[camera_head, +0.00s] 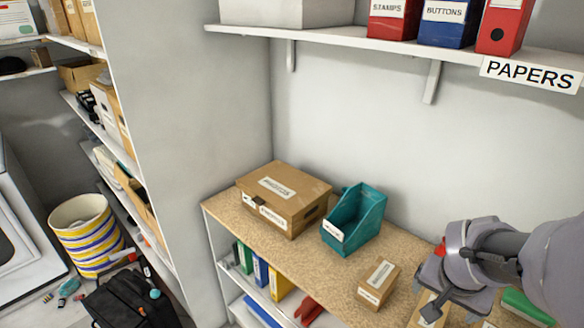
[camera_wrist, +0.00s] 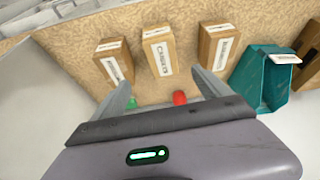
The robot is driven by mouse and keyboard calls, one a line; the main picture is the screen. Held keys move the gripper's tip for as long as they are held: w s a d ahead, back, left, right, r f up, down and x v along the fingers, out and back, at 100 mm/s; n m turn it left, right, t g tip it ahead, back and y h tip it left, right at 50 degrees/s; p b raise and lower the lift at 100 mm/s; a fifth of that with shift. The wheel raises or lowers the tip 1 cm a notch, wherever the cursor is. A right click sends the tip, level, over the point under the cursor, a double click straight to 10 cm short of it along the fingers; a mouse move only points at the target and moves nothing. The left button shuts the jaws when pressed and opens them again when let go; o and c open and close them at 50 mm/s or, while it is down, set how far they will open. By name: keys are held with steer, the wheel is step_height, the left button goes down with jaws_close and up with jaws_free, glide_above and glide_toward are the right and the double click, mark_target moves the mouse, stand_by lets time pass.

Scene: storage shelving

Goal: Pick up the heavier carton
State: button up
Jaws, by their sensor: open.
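Three small brown cartons with white labels stand in a row in the wrist view: a left one (camera_wrist: 115,64), a middle one (camera_wrist: 158,52) and a right one (camera_wrist: 216,46). In the head view one small carton (camera_head: 378,284) stands clear on the worktop, and another is partly hidden behind my gripper (camera_head: 456,308). My gripper is open and empty; in the wrist view its fingers (camera_wrist: 160,78) are spread, pointing toward the middle carton and apart from it. The label texts are too small to read surely. Nothing visible shows which carton is heavier.
A teal file holder (camera_head: 354,220) and a larger brown box (camera_head: 285,196) stand on the speckled worktop (camera_head: 330,278), left of the small cartons. A wall shelf (camera_head: 400,46) with binders hangs above. A black bag (camera_head: 128,300) and striped basket (camera_head: 84,232) are on the floor.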

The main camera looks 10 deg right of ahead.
steer(key=b+x, duration=0.5)
steer(key=x, duration=0.7)
steer(key=shift+f, duration=0.15)
steer(key=b+x, duration=0.1)
steer(key=x, duration=0.2)
steer(key=b+x, duration=0.1)
steer(key=x, duration=0.1)
steer(key=shift+w+a+f+b, duration=0.15)
steer(key=shift+w+a+b, duration=0.1)
steer(key=shift+b, duration=0.1)
steer(key=shift+w+d+f, duration=0.1)
steer(key=shift+f+b, duration=0.25)
steer(key=shift+b, duration=0.15)
jaws_close()
